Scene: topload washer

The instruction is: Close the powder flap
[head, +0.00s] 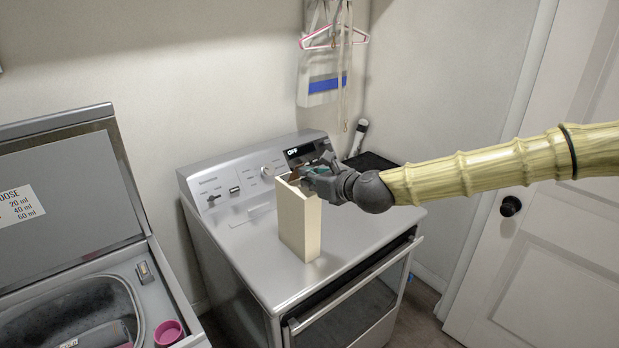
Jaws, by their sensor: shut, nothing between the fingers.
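A tall cream box (299,222) stands upright on top of the silver dryer, with its narrow top at the height of my gripper. My gripper (312,174) is shut and empty. It is right at the top of the box, coming in from the right, and covers part of it. A thin brownish piece (328,158) rises behind the fingers; it may be the box's flap, but my gripper hides its joint and angle. I cannot tell whether the fingers touch the box or the flap.
The silver dryer (240,248) has a rear control panel and a front door handle. At left a washer (165,285) stands with its lid (65,200) raised. A pink cup (168,333) sits on its rim. A white door (555,220) is at right.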

